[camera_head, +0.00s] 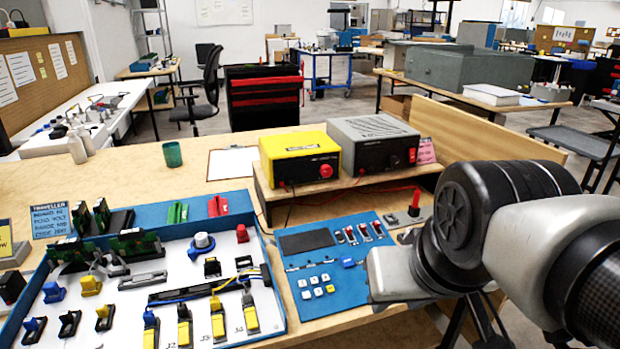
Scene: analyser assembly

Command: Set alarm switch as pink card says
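The pink card (426,151) stands at the right end of the raised shelf, beside the grey box; its writing is too small to read. A small switch with a red lever (414,204) sits on a grey plate to the right of the blue panel (297,259). Several red-and-white toggle switches (364,231) are along that panel's upper right. I cannot tell which is the alarm switch. My arm comes in from the right, and my gripper (388,275) is at the blue panel's right edge. Its fingers cannot be made out.
A yellow box (300,157) and a grey box (374,143) stand on the wooden shelf (305,188) behind the panel. A blue-edged tray (262,291) with connectors and wires fills the left. A green cup (172,154) and clipboard (232,163) are farther back. Bare wood lies around them.

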